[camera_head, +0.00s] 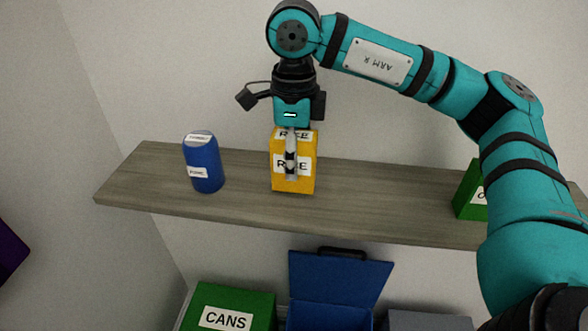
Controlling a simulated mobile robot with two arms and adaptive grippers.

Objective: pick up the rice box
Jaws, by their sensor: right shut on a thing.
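The rice box (308,180) is a yellow-orange box with white labels reading RICE. It is upright at the middle of the grey wooden shelf (380,214). My right gripper (291,170) comes down from above and is shut on the rice box, with a finger across its front face and label. The box's base is at the shelf surface; I cannot tell whether it touches. My left gripper is not in view.
A blue can (205,170) stands left on the shelf. A green box (468,195) stands at the right, partly behind my right arm. Below are a green CANS bin (238,299), a blue bin with raised lid (340,276) and a grey bin (430,321).

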